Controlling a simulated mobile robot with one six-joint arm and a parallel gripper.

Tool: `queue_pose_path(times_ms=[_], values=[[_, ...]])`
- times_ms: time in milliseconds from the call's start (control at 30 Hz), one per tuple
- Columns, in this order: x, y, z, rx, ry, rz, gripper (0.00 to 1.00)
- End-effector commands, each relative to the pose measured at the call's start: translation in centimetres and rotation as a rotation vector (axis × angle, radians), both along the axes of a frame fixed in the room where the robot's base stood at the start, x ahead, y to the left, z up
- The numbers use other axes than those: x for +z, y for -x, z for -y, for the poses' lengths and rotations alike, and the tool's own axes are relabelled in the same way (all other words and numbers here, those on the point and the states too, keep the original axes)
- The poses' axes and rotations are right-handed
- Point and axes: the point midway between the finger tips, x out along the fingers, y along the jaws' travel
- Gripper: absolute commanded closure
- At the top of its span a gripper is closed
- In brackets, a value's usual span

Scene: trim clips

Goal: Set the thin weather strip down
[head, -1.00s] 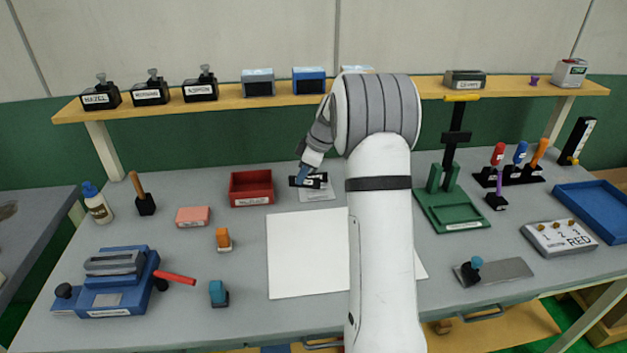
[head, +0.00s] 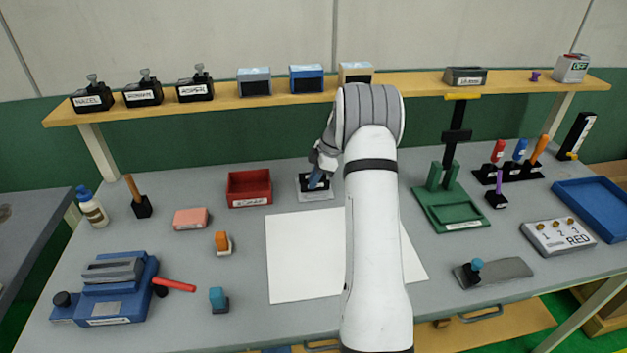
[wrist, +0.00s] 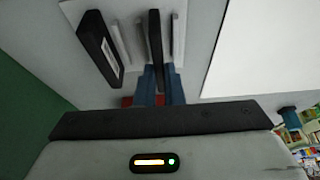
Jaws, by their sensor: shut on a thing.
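My gripper (wrist: 160,85) is shut on a thin dark strip (wrist: 155,35), which stands on edge between its blue fingers. The strip is over a pale plate (wrist: 137,12) with upright light ridges, one on each side of it. I cannot tell whether the strip touches the plate. A thicker dark piece with a white label (wrist: 98,48) is just left of it in the wrist view. In the head view my gripper (head: 316,184) is low over the plate (head: 316,195), and the strip is mostly hidden by the fingers.
A red tray (head: 249,201) stands left of the plate. A white sheet (head: 305,255) lies in front, partly behind my arm. A green stand (head: 452,212) is to the right. The shelf (head: 410,88) with boxes and stamps runs behind. Bare table shows left of the sheet.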

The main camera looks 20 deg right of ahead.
Motion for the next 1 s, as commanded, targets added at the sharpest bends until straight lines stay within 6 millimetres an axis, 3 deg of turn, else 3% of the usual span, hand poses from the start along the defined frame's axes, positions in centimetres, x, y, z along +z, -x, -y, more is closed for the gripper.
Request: queue_pose_path(times_ms=[400, 433, 700, 1000], values=[[-1.19, 0.03, 0.08, -0.002, 0.0, 0.0, 1.0], [-1.15, 0.03, 0.08, -0.002, 0.0, 0.0, 0.91], [-1.01, 0.04, 0.11, -0.003, 0.0, 0.0, 0.7], [-0.66, 0.05, 0.14, -0.003, 0.0, 0.0, 0.7]])
